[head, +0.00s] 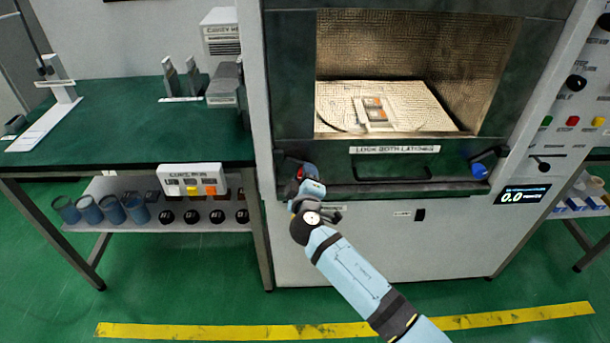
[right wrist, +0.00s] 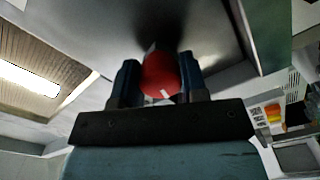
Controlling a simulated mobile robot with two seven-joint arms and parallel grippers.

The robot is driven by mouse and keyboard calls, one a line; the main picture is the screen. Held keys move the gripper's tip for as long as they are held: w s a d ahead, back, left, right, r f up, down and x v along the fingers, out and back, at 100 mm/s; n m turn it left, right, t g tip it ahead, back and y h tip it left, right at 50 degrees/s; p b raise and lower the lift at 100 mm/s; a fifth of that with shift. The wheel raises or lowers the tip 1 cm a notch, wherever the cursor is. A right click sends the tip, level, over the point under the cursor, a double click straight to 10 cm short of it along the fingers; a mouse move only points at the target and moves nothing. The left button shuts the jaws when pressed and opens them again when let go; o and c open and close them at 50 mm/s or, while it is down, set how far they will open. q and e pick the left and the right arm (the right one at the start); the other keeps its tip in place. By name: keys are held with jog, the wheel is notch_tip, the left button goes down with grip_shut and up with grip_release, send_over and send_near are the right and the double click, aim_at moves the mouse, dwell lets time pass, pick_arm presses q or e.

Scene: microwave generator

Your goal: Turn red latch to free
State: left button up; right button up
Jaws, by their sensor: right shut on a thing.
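The red latch (right wrist: 160,76) is a round red knob in the right wrist view, with a small white mark on its face. It sits between the two dark fingers of my right gripper (right wrist: 157,82), which is shut on it. In the head view the right gripper (head: 302,178) reaches the lower left of the machine's front, and only a bit of the red latch (head: 300,173) shows, mostly hidden by the gripper. A blue latch (head: 479,171) is at the right end of the same front, apart from my gripper. My left gripper is not in view.
A "lock both latches" label (head: 395,149) and a dark handle (head: 392,172) lie between the latches. The open chamber (head: 330,110) above holds a tray with small orange items. A green bench (head: 120,130) stands at left, with jars on its shelf.

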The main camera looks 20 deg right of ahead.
jog(key=n+p, duration=0.1)
jog(key=n, duration=0.2)
jog(key=shift+r, duration=0.15)
jog(key=n+p, duration=0.1)
jog(key=n, duration=0.1)
jog(key=shift+n, duration=0.3)
jog(key=n+p, duration=0.1)
jog(key=n, duration=0.1)
jog(key=shift+r+n, duration=0.1)
jog(key=shift+n, duration=0.3)
jog(key=shift+n+p, duration=0.7)
jog(key=shift+n, duration=0.1)
jog(key=n+p, duration=0.1)
jog(key=n, duration=0.2)
jog(key=shift+p, duration=0.4)
jog(key=shift+n, duration=0.6)
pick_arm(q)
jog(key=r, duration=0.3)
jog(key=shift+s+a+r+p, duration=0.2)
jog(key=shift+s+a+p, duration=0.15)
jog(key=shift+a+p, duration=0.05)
pick_arm(e)
jog(key=shift+n, duration=0.3)
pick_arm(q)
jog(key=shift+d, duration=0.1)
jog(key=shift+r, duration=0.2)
